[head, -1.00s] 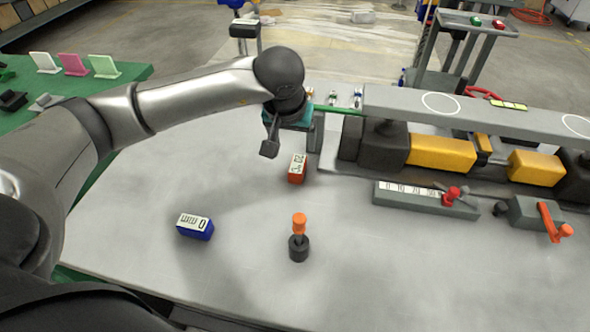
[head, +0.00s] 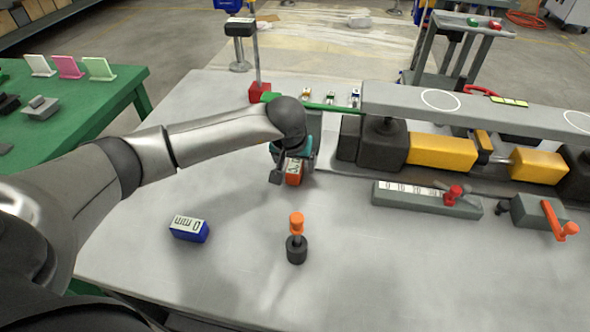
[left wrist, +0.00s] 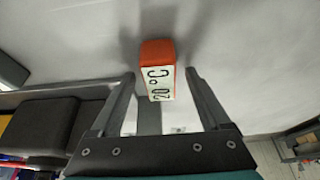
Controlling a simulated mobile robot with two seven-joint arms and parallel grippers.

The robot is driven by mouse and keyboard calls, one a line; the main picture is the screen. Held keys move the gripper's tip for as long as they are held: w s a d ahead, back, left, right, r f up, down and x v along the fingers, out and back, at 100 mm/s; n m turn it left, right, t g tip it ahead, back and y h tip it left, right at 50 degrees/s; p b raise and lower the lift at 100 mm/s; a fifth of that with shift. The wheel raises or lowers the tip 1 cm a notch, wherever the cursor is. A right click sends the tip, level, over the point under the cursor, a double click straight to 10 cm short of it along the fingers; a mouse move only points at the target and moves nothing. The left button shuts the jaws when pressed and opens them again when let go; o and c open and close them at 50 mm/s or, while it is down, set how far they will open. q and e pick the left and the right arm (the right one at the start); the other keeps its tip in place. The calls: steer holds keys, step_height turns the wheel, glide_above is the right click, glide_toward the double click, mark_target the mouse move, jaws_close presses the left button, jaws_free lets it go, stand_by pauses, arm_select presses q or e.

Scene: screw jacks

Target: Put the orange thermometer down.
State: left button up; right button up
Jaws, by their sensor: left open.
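The orange thermometer (head: 293,175) is a small box with a white face; in the left wrist view the thermometer (left wrist: 156,50) reads "20 °C". It stands on the grey table in front of the machine's left end. My left gripper (head: 291,167) is over it from behind, partly hiding it. In the left wrist view my left gripper (left wrist: 161,80) is open, with its fingers spread either side of the thermometer's near end and a visible gap on each side. My right gripper is not in view.
A blue display box (head: 189,229) lies to the left on the grey table (head: 240,270). An orange-topped tool in a black base (head: 297,248) stands in front. The machine with yellow blocks (head: 442,153) fills the right back.

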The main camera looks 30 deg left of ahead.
arm_select(q)
jaws_close()
stand_by(0.6)
steer(key=shift+r, duration=0.1)
